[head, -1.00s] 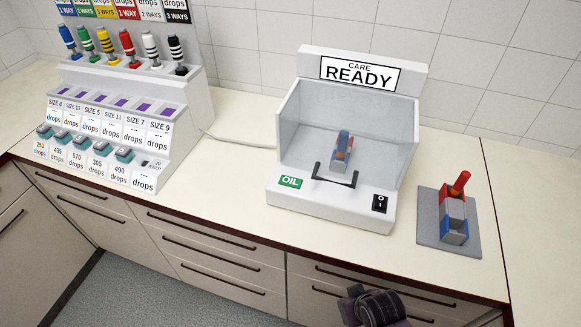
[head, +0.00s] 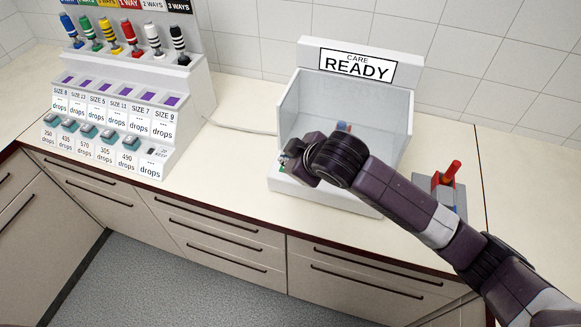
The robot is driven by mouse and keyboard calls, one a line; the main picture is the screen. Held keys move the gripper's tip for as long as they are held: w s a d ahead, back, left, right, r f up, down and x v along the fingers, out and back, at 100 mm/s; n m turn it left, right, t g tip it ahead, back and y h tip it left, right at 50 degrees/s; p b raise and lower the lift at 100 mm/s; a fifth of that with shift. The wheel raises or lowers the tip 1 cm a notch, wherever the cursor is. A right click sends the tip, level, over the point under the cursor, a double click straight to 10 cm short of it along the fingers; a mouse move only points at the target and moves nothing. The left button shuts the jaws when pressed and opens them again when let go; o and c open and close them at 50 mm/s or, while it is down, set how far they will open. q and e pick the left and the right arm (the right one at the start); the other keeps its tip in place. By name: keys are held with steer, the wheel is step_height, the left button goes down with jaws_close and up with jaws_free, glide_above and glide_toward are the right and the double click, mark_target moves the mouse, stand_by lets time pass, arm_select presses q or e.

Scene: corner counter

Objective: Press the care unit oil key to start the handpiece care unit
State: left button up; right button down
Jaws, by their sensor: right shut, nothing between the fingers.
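The white care unit (head: 400,120) stands on the counter with a sign reading CARE READY (head: 357,66). A small sliver of the green oil key (head: 282,169) shows at the front left of the unit. The rest of the key is hidden behind my right gripper (head: 284,160). The gripper is shut and empty, over the key's place; I cannot tell whether it touches the key. The handpiece inside the unit (head: 344,127) is mostly hidden by my right arm, with only its top showing. The unit's handle and power switch are hidden too. My left gripper is not in view.
A dispenser rack (head: 195,90) with colored bottles and labelled drops stands at the left. A grey stand (head: 424,183) with a red and blue holder is at the right, partly behind my arm. A cable runs between rack and unit on clear counter (head: 230,155).

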steer(key=shift+n+t, duration=0.4)
steer(key=shift+n, duration=0.2)
steer(key=w+r, duration=0.1)
steer(key=w, duration=0.2)
steer(key=w+d+r, duration=0.1)
steer(key=shift+w+r, duration=0.2)
steer(key=shift+r, duration=0.1)
steer(key=shift+f, duration=0.15)
step_height(320, 180, down, 7)
steer(key=b, duration=0.8)
steer(key=shift+f, duration=0.7)
steer(key=shift+f, duration=0.2)
